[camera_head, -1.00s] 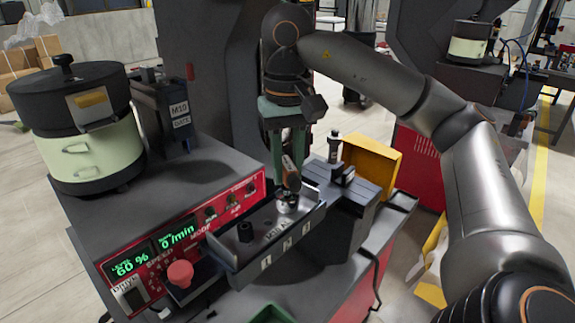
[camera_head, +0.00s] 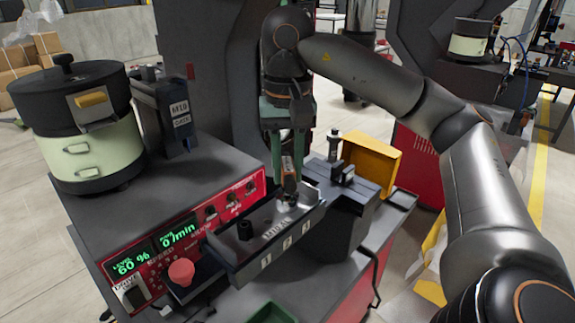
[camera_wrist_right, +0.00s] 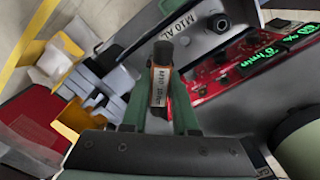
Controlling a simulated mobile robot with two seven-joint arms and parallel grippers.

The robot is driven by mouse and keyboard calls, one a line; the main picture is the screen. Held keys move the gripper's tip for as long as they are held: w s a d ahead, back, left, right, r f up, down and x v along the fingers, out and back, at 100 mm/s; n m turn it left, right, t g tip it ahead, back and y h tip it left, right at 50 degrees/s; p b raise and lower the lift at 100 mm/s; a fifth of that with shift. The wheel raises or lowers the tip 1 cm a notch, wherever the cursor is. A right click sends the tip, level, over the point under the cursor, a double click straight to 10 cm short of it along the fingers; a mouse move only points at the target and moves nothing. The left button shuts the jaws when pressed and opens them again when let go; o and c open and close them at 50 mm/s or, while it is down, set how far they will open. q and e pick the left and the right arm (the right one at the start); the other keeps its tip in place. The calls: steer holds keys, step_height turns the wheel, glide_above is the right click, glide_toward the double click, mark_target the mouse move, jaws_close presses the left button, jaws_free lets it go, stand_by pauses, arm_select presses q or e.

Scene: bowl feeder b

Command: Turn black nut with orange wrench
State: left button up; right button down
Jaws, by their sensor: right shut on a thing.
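My right gripper (camera_head: 286,160) has green fingers and is shut on the orange wrench (camera_head: 287,170), which it holds upright, pointing down, over the right end of a grey tray. In the right wrist view the wrench (camera_wrist_right: 161,88), with a white label and a dark end, sits between the fingers (camera_wrist_right: 158,110). A silver fitting (camera_head: 287,198) is under the wrench's lower end; I cannot tell whether they touch. A black, round nut-like piece (camera_head: 245,230) stands in the tray, left of and apart from the wrench; it also shows in the right wrist view (camera_wrist_right: 220,23). My left gripper is out of view.
The grey tray (camera_head: 233,265) fronts a machine with a red control panel (camera_head: 135,262) and a red knob (camera_head: 180,273). A black-and-pale-green bowl feeder (camera_head: 92,150) stands at left. A yellow bin (camera_head: 372,163) and dark block (camera_head: 345,185) stand close at right.

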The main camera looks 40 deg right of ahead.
stand_by(0.4)
steer(key=shift+r+n+p, duration=0.1)
steer(key=shift+n+p, duration=0.2)
steer(key=shift+n, duration=0.3)
steer(key=shift+r+p, duration=1.3)
steer(key=shift+r, duration=1.15)
